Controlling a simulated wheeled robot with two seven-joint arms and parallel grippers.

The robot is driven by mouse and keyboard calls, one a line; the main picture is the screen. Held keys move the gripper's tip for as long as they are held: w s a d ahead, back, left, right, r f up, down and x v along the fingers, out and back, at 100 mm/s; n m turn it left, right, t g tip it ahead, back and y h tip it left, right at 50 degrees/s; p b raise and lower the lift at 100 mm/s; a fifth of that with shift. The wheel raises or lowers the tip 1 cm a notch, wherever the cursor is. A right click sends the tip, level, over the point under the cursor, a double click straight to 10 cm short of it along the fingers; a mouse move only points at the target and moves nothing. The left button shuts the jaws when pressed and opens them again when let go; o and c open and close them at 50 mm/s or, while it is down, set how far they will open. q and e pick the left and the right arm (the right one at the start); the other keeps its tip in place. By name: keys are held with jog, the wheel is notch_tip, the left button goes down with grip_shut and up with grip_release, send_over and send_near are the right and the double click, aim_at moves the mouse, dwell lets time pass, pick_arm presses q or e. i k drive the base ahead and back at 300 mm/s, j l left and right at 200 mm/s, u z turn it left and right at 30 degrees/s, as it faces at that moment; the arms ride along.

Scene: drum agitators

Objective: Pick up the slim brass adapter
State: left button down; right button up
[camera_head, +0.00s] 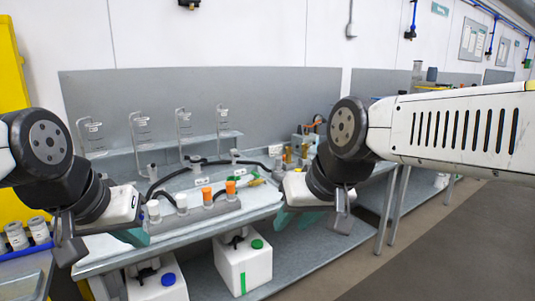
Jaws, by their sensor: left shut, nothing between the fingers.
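Small brass-coloured pieces (289,154) show at the right end of the bench, behind my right gripper. They are too small to tell which one is the slim brass adapter. My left gripper (132,238) hangs over the left front part of the bench, shut and empty, well away from these pieces. My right gripper (298,218) is lowered at the front right edge of the bench, nearer the camera than the brass pieces. Its teal fingertips show partly, and I cannot tell whether they are open.
A row of bottles with white and orange caps (207,196) stands between my grippers. A black hose (172,176) and several metal stands (140,128) are behind. White canisters (242,265) sit below. Grey vessels (17,236) stand at far left. The right floor (440,240) is clear.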

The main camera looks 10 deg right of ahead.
aim_at(304, 147)
jog(key=i+l+u, duration=0.2)
jog(key=l+u, duration=0.2)
jog(key=i+l+u, duration=0.15)
jog(key=l+u, duration=0.2)
jog(key=i+l+u, duration=0.15)
jog(key=l, duration=0.5)
jog(key=i+l+u, duration=0.1)
jog(key=l, duration=0.5)
jog(key=i+l+u, duration=0.15)
jog(key=l, duration=0.5)
jog(key=i+l+u, duration=0.1)
jog(key=l, duration=0.6)
jog(key=i+l, duration=0.1)
jog(key=l, duration=0.8)
jog(key=i+l, duration=0.1)
jog(key=l, duration=0.8)
